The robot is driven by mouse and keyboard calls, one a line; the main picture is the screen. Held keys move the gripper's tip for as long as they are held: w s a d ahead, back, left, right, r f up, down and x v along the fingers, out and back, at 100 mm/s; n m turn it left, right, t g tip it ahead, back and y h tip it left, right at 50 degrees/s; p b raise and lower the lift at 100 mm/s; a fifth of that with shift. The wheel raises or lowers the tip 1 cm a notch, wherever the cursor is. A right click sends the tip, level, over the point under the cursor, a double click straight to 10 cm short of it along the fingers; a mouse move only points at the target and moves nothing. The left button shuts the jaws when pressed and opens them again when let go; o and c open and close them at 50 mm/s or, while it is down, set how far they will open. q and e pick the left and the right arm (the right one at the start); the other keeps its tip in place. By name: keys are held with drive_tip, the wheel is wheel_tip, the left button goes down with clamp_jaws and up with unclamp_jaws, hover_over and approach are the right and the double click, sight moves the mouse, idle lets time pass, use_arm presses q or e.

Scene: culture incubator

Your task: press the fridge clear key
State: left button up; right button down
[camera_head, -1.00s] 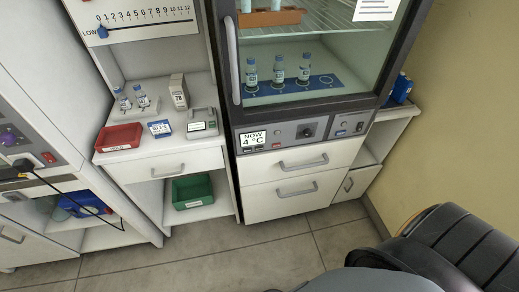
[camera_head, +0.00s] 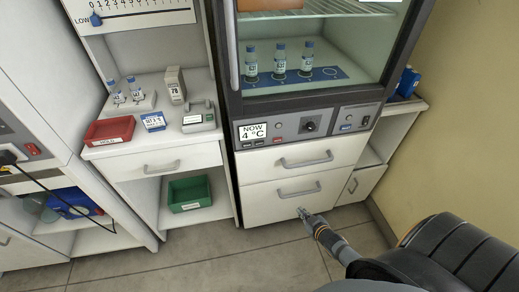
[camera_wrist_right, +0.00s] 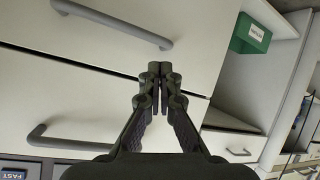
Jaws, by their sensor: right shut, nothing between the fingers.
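The fridge (camera_head: 231,100) stands at the centre right with its glass door shut. Its control panel (camera_head: 292,128) carries a display (camera_head: 253,131) reading "NOW 4 °C", small dark keys (camera_head: 253,143) under it, a red key (camera_head: 278,140) and a dark knob (camera_head: 310,126). The key labels are too small to read, so I cannot tell which is the clear key. My right gripper (camera_head: 304,212) is shut and empty, low in front of the fridge's lower drawer, below the panel. In the right wrist view its fingertips (camera_wrist_right: 160,76) are together before the drawer fronts. My left gripper is not in view.
Two drawer handles (camera_head: 306,161) (camera_head: 299,192) stick out below the panel. A side panel (camera_head: 355,119) with a blue label is at the right. A bench at the left holds a red tray (camera_head: 110,130) and vials. The floor in front is clear.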

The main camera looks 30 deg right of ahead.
sight(259, 143)
drive_tip(key=w+a+r+n+t+y+b, duration=0.2)
drive_tip(key=w+r+t, duration=0.15)
drive_tip(key=r, duration=0.35)
drive_tip(key=w+a+r+n+t+y+b, duration=0.2)
drive_tip(key=w+a+r, duration=0.15)
drive_tip(key=r, duration=0.35)
use_arm(q)
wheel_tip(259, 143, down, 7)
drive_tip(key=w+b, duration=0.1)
drive_tip(key=b, duration=0.1)
use_arm(e)
drive_tip(key=a+r+n+t+y, duration=0.1)
drive_tip(key=a+r+n+y, duration=0.3)
drive_tip(key=r, duration=0.9)
drive_tip(key=a+y, duration=0.2)
drive_tip(key=y, duration=0.1)
drive_tip(key=shift+s+a, duration=0.15)
drive_tip(key=shift+a, duration=0.25)
